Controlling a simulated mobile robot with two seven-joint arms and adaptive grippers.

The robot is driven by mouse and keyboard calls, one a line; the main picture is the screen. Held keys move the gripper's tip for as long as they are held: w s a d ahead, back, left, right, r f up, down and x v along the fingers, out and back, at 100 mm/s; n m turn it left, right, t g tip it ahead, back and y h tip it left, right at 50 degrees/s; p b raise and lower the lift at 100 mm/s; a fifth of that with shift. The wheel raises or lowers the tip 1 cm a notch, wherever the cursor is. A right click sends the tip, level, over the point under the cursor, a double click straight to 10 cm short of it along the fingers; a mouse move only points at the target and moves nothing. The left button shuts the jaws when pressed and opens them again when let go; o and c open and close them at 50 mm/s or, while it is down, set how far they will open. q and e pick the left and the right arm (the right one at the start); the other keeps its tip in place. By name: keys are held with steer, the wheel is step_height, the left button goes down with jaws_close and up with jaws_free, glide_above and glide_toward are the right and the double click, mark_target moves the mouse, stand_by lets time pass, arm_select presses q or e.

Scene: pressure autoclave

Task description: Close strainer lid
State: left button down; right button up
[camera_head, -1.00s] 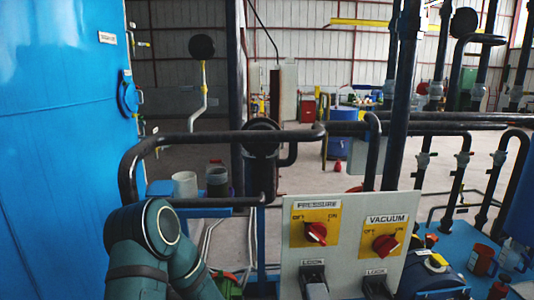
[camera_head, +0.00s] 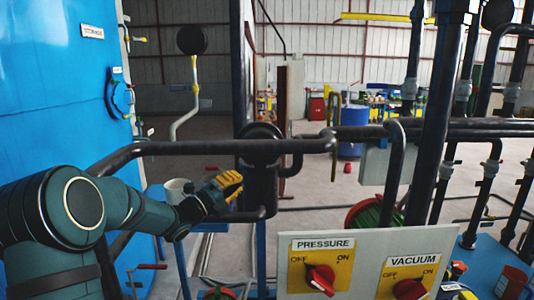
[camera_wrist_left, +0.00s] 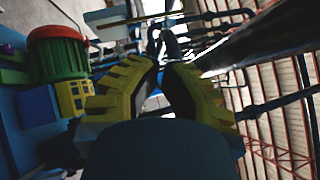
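My left gripper (camera_head: 228,186), with yellow-padded fingers, is just left of a black upright pipe fitting (camera_head: 261,185) in the head view. This fitting has a round black top; I cannot tell whether it is the strainer or how its lid stands. In the left wrist view the two fingers (camera_wrist_left: 166,68) lean close together at their tips, and nothing shows held between them. Whether the tips touch is not clear. My right gripper is in neither view.
A black pipe (camera_head: 220,148) runs across above my left gripper. A white cup (camera_head: 177,191) stands behind my forearm. A panel with red PRESSURE (camera_head: 320,279) and VACUUM (camera_head: 409,290) knobs stands at front right. A blue tank (camera_head: 50,110) fills the left.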

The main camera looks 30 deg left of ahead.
arm_select(q)
steer(key=w+r+p, duration=0.1)
steer(key=w+r, duration=0.3)
steer(key=w, duration=0.8)
steer(key=shift+d, duration=0.45)
